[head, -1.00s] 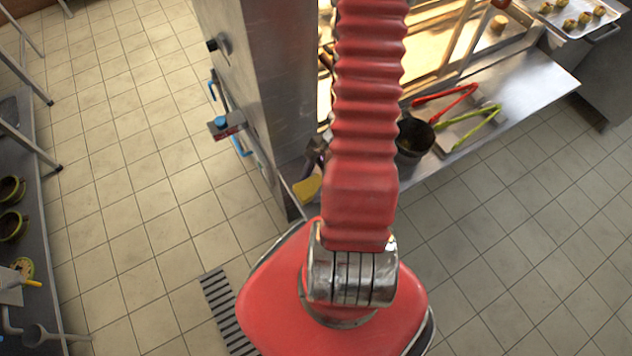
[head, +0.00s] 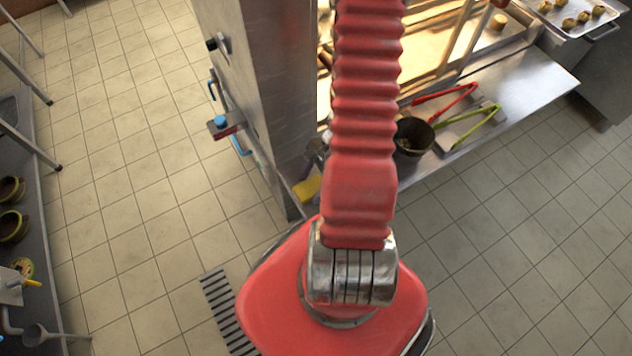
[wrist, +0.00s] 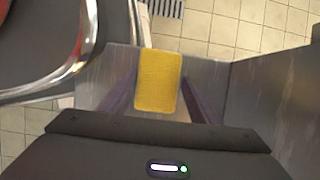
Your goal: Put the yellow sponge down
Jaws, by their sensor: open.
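The yellow sponge (wrist: 158,82) lies on a grey metal surface in the wrist view, with its long side pointing away from my wrist. My gripper (wrist: 159,80) is open, with one dark purple finger on each side of the sponge. The fingertips are close to its side edges; I cannot tell whether they touch. In the head view the sponge (head: 307,189) shows at the near left corner of the metal counter (head: 540,80). There my red arm hides most of the gripper (head: 318,152).
A steel column (head: 270,90) stands just left of the sponge. A dark pot (head: 413,138), red tongs (head: 446,97) and green tongs (head: 472,125) are on the counter to the right. A pastry tray (head: 580,14) is at the far right. Tiled floor lies open on both sides.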

